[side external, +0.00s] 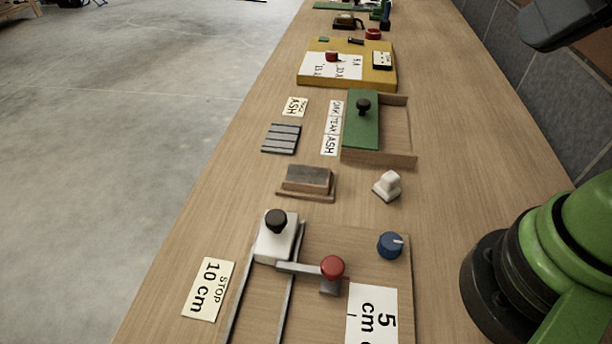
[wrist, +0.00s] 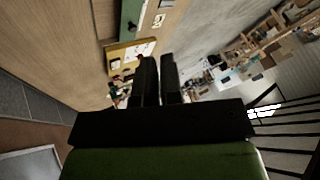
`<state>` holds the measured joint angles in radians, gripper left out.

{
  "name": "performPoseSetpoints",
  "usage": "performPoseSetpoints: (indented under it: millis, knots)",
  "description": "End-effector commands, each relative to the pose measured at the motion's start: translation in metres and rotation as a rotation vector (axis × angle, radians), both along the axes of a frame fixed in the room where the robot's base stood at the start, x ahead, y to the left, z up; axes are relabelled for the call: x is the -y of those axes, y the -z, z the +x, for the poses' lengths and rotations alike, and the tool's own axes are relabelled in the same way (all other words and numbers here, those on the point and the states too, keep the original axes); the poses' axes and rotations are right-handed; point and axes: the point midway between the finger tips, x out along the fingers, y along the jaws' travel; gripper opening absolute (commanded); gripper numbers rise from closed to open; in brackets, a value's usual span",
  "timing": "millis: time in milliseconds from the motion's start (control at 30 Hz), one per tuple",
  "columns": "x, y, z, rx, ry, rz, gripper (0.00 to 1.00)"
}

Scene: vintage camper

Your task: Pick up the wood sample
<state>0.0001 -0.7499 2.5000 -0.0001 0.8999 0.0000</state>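A brown wood block (side external: 308,177), which looks like the wood sample, rests on a small wooden tray (side external: 324,197) near the middle of the bench in the side view. I cannot make it out in the wrist view. My gripper (wrist: 160,60) shows in the wrist view as two black fingers with a narrow gap between them and nothing visible in the gap. It is well away from the block.
A sliding jig with a black-knobbed white block (side external: 277,243), red knob (side external: 332,267) and blue dial (side external: 390,245) lies in front. A white knob piece (side external: 387,186) sits right of the block, a grey slatted pad (side external: 281,138) behind. A green-lidded box (side external: 362,125) and yellow board (side external: 346,66) stand farther back.

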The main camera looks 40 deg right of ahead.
Motion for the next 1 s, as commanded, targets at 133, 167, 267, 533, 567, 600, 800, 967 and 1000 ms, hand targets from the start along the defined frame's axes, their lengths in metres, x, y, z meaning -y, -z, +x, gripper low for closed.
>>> performPoseSetpoints:
  millis: [133, 167, 267, 533, 567, 600, 800, 967, 1000]
  knots:
    - [0.0, 0.0, 0.0, 0.0, 0.0, 0.0, 0.41]
    - [0.0, 0.0, 0.0, 0.0, 0.0, 0.0, 0.48]
    - [0.0, 0.0, 0.0, 0.0, 0.0, 0.0, 0.71]
    - [0.0, 0.0, 0.0, 0.0, 0.0, 0.0, 0.83]
    - [0.0, 0.0, 0.0, -0.001, -0.001, 0.0, 0.83]
    - [0.0, 0.0, 0.001, -0.002, -0.005, -0.003, 0.83]
    - [-0.004, -0.006, 0.031, -0.063, -0.108, -0.066, 0.83]
    - [-0.016, -0.001, 0.08, -0.147, -0.282, -0.166, 0.83]
    - [-0.02, 0.003, 0.093, -0.167, -0.329, -0.19, 0.83]
